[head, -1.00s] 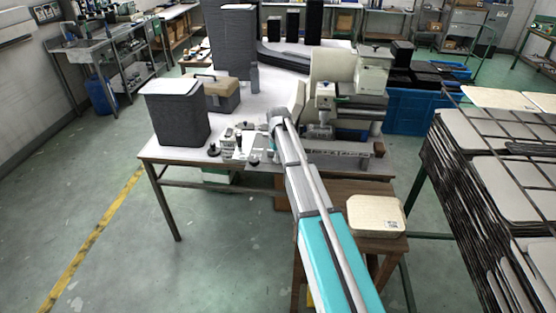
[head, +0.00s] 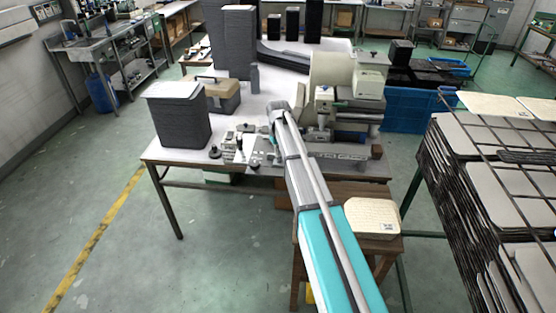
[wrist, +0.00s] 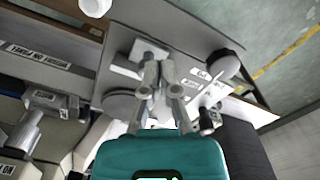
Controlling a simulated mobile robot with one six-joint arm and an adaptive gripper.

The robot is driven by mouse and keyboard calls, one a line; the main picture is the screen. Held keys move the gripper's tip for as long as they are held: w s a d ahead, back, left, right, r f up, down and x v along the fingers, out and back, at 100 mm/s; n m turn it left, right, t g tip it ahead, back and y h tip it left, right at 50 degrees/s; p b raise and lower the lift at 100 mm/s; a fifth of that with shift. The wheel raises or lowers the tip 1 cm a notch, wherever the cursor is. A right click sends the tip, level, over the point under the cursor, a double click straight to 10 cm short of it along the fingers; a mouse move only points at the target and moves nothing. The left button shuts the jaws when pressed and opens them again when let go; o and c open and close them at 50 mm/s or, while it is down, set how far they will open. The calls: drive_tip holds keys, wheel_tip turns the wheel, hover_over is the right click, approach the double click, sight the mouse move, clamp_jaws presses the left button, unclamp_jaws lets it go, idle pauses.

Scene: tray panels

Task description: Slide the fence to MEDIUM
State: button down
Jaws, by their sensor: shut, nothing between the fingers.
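A pale grey panel (wrist: 125,35) fills the middle of the wrist view. It carries a small light block (wrist: 146,52), which may be the fence, a round grey disc (wrist: 122,104), a round knob (wrist: 227,62) and small white labels (wrist: 203,75). The label words are too small to read surely. My gripper (wrist: 160,68) has its fingertips close together and empty, just beside the block; whether they touch it I cannot tell. In the head view the panel's small fittings (head: 236,148) lie left of my arm, on the table's front edge. My fingertips are hidden there.
A dark stack with a white top (head: 180,125) stands left of the panel, and a beige case (head: 220,95) behind it. A beige machine (head: 330,85) stands close right of my arm. A tile (head: 372,217) on a stool and a rack (head: 480,170) are further right.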

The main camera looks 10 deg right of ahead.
drive_tip(key=shift+r+p, duration=0.6)
drive_tip(key=shift+r, duration=0.3)
drive_tip(key=s+a+m, duration=0.1)
drive_tip(key=s+m, duration=0.1)
drive_tip(key=s, duration=2.9)
drive_tip(key=shift+s+a+f, duration=0.2)
